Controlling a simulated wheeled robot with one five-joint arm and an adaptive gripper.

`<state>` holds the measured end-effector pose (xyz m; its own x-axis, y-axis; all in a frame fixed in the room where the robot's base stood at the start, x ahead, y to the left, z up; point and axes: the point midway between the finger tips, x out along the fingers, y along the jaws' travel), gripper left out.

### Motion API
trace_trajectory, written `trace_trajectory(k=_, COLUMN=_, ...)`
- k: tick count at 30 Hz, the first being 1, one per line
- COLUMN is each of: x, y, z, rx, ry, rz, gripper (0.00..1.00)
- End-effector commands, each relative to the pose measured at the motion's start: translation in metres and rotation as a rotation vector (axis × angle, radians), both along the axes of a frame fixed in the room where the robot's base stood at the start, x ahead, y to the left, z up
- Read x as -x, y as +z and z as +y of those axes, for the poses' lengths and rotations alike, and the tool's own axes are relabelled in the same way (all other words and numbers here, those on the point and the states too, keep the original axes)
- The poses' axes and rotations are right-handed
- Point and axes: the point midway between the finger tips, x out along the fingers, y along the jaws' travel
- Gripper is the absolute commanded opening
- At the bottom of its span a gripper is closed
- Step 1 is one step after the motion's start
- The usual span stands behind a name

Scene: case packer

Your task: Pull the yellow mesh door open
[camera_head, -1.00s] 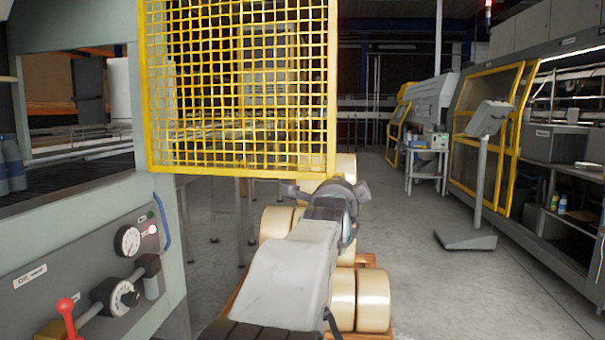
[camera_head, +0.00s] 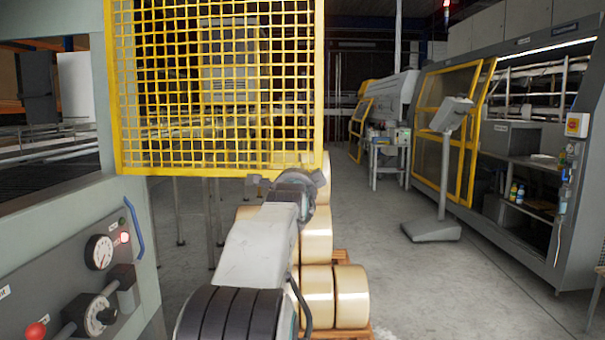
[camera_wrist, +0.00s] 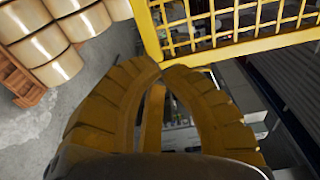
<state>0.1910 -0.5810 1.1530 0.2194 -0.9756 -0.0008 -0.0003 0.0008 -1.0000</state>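The yellow mesh door (camera_head: 215,92) hangs at the upper left of the head view, beside the grey machine housing. Its lower rail and lower free corner also show in the wrist view (camera_wrist: 240,49). My gripper (camera_head: 287,180) is just below the door's lower right part in the head view. In the wrist view the two ribbed fingers (camera_wrist: 161,66) curve together and their tips meet close to the door's corner. Whether they pinch part of the frame cannot be told. A yellow strip shows between the fingers. The door's handle, if any, is not visible.
Large tan rolls (camera_head: 335,295) on a wooden pallet (camera_head: 352,333) stand beyond my arm. A control panel (camera_head: 75,275) with a gauge and knobs is at the lower left. A screen stand (camera_head: 432,229) is at the right. Grey floor lies open between.

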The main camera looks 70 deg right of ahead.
Motion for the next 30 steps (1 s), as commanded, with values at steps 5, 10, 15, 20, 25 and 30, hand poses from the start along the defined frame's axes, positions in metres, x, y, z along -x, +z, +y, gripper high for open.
trace_trajectory(k=5, x=-0.006, y=-0.001, z=-0.026, rx=0.0, ry=0.0, rz=0.0, gripper=0.0)
trace_trajectory(k=10, x=-0.01, y=0.0, z=-0.044, rx=0.001, ry=0.0, rz=0.0, gripper=0.0)
trace_trajectory(k=15, x=-0.013, y=-0.001, z=-0.057, rx=0.0, ry=0.0, rz=0.0, gripper=0.0)
trace_trajectory(k=20, x=-0.016, y=0.001, z=-0.068, rx=0.0, ry=0.0, rz=0.0, gripper=0.0)
trace_trajectory(k=25, x=-0.017, y=0.0, z=-0.073, rx=0.0, ry=0.0, rz=0.0, gripper=0.0)
trace_trajectory(k=30, x=-0.017, y=0.0, z=-0.074, rx=0.0, ry=0.0, rz=0.0, gripper=0.0)
